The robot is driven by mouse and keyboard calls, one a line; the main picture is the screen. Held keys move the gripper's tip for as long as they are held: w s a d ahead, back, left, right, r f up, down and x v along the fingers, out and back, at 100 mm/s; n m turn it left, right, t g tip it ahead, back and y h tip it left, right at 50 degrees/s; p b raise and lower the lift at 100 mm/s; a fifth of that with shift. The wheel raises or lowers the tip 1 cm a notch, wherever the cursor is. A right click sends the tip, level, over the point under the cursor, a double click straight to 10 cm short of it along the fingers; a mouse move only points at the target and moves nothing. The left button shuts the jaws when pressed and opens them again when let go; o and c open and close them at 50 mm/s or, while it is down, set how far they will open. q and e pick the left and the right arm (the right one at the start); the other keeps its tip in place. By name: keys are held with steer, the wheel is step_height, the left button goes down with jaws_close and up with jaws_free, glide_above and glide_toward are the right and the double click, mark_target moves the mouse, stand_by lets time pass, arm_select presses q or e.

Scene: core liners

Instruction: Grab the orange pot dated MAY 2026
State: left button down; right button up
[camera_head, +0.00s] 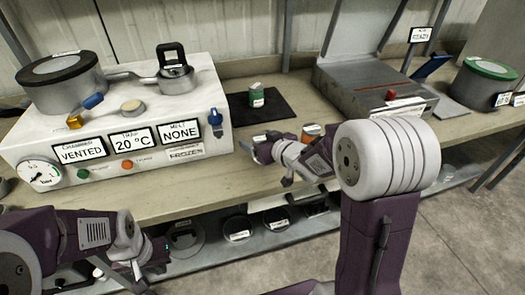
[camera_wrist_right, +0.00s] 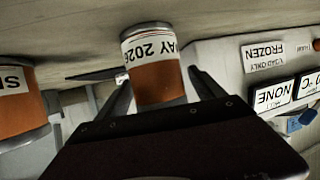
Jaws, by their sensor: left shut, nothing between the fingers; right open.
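In the right wrist view, which is upside down, an orange pot with a white label reading MAY 2026 (camera_wrist_right: 157,82) stands between the two fingers of my right gripper (camera_wrist_right: 165,88). The fingers are open, one on each side of it. A second orange pot (camera_wrist_right: 22,105) stands at the left edge, its label cut off. In the head view my right gripper (camera_head: 264,160) is low over the bench front; one orange pot (camera_head: 312,130) shows just behind its wrist. The dated pot is hard to make out there. My left gripper (camera_head: 138,268) is shut and empty, below the bench edge.
A green pot (camera_head: 257,97) stands on a black mat (camera_head: 278,106). A white control box (camera_head: 215,130) with dials and pans is on the left. A grey metal case (camera_head: 345,85) and a green-rimmed drum (camera_head: 480,85) are on the right. A lower shelf holds round items.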

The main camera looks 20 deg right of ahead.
steer(key=shift+w+a+f, duration=0.2)
steer(key=shift+w+f, duration=0.1)
steer(key=shift+w, duration=0.3)
steer(key=shift+s+r, duration=0.1)
steer(key=shift+c, duration=0.6)
steer(key=c, duration=1.5)
steer(key=shift+r, duration=0.1)
steer(key=d+r+p, duration=0.4)
steer(key=d+r, duration=0.1)
steer(key=d, duration=0.1)
steer(key=d+r+p, duration=0.5)
steer(key=shift+s+d+r, duration=0.1)
steer(key=shift+d+r, duration=0.3)
